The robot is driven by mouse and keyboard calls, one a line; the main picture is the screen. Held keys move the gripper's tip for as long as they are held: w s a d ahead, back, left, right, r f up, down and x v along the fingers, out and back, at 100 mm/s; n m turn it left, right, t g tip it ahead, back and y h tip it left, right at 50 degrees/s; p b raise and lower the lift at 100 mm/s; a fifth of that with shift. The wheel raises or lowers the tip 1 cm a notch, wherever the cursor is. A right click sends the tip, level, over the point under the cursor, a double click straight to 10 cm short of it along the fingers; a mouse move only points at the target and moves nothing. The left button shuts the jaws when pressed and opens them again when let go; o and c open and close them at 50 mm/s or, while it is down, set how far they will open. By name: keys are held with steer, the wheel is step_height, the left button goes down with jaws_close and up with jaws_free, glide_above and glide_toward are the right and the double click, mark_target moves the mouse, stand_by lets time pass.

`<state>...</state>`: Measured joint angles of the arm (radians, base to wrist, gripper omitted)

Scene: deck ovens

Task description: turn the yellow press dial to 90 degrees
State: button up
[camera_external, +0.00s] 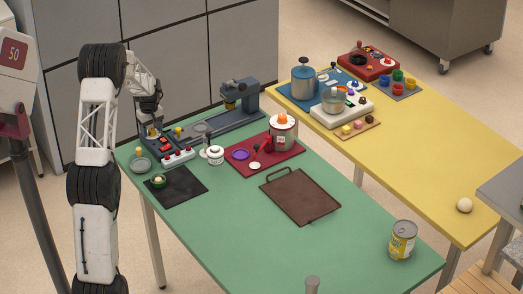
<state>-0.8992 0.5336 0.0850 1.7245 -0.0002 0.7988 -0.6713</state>
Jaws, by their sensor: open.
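The grey-blue press (241,93) stands at the back of the green table, with a small yellow part (229,105) under its head. A small yellow knob-like piece (178,130) stands at the dark control block (168,143), left of the press. I cannot tell for sure which yellow piece is the press dial. My gripper (153,131) points down at the left end of the control block, left of the yellow knob-like piece. It is open; I see nothing held in it. The fingertips are small and partly blend with the block, so contact is unclear.
A white strip with red buttons (178,157), a white jar (215,155), a black mat (176,187) and a red board (240,163) lie close by. A brown tray (300,197) and a yellow can (402,240) stand farther right.

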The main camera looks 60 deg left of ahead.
steer(key=shift+c, duration=0.4)
steer(key=c, duration=0.8)
